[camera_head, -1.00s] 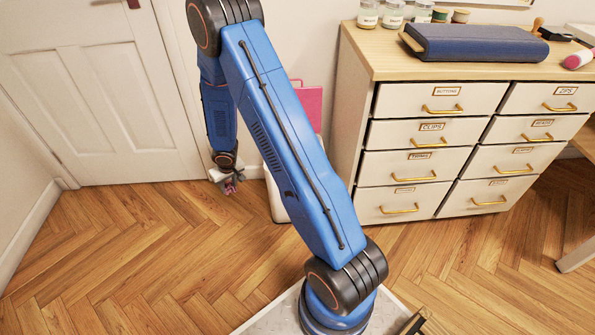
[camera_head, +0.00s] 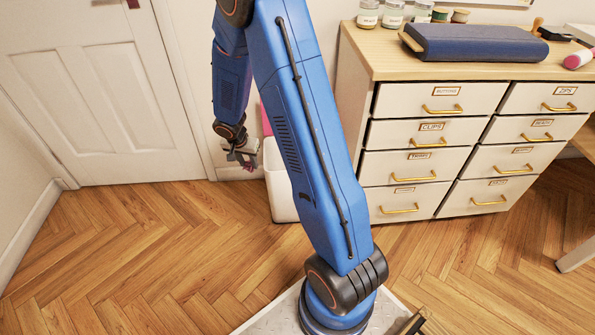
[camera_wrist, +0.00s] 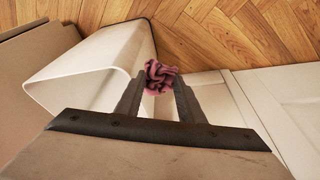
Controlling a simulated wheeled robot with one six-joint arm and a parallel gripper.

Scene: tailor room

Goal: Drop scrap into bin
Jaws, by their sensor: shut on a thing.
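The scrap (camera_wrist: 160,77) is a crumpled pink and dark piece, held between the two fingertips of my gripper (camera_wrist: 157,88) in the wrist view. In the head view my gripper (camera_head: 243,153) hangs at the left of the bin, with a bit of the scrap (camera_head: 250,167) showing below it. The bin (camera_head: 281,186) is white and stands on the floor, partly hidden behind my arm. In the wrist view the bin (camera_wrist: 85,70) is to the left of the scrap, with its rim close to the left finger. The scrap is beside the bin's opening.
A drawer cabinet (camera_head: 365,143) stands right of the bin, with jars and a blue roll (camera_head: 474,42) on top. A pink panel (camera_head: 266,120) shows behind my arm. A white door (camera_head: 100,95) is at the left. The wooden floor (camera_head: 130,250) in front is clear.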

